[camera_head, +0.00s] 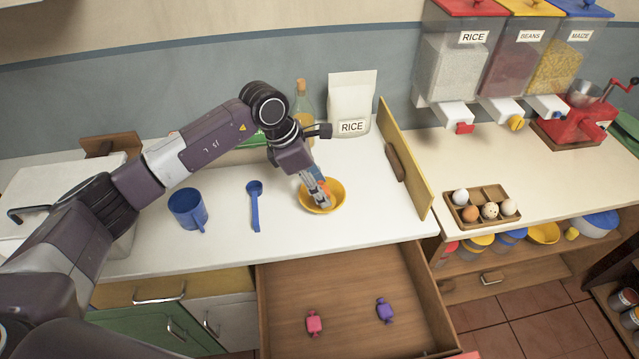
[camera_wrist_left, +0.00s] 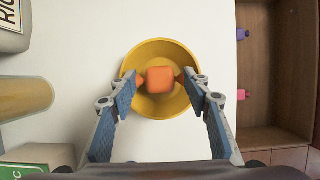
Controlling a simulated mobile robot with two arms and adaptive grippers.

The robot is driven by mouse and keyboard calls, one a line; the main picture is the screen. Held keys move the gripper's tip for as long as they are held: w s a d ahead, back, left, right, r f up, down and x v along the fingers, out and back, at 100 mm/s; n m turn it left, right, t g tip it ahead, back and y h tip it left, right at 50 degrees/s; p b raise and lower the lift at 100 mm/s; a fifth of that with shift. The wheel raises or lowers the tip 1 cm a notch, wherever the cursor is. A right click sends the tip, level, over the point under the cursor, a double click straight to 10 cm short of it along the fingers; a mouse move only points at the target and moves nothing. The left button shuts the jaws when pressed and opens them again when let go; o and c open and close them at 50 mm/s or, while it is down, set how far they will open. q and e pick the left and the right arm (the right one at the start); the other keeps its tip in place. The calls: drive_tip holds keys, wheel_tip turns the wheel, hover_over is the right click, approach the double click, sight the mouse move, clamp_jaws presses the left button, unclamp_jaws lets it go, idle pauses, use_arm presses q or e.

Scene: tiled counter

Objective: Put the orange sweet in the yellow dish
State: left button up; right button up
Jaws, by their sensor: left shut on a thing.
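The yellow dish (camera_head: 334,193) stands on the white counter. It also shows in the left wrist view (camera_wrist_left: 160,48). My left gripper (camera_head: 324,200) points down over the dish, and its fingers hide part of it. In the left wrist view the fingers of my left gripper (camera_wrist_left: 160,88) are on both sides of the orange sweet (camera_wrist_left: 160,80), shut on it. The sweet appears over the inside of the dish; I cannot tell whether it touches the bottom. In the head view the sweet is hidden by the gripper. My right gripper is not in view.
A blue cup (camera_head: 187,209) and a blue scoop (camera_head: 255,208) lie left of the dish. A rice bag (camera_head: 351,100) stands behind it, and a yellow board (camera_head: 405,160) at its right. Below, an open drawer (camera_head: 350,285) holds a pink sweet (camera_head: 314,323) and a purple sweet (camera_head: 385,311).

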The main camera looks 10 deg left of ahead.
use_arm(q)
drive_tip(key=o, duration=1.1)
wheel_tip(320, 180, up, 7)
drive_tip(key=p, duration=0.3)
drive_tip(key=shift+r, duration=0.1)
drive_tip(key=shift+s, duration=0.1)
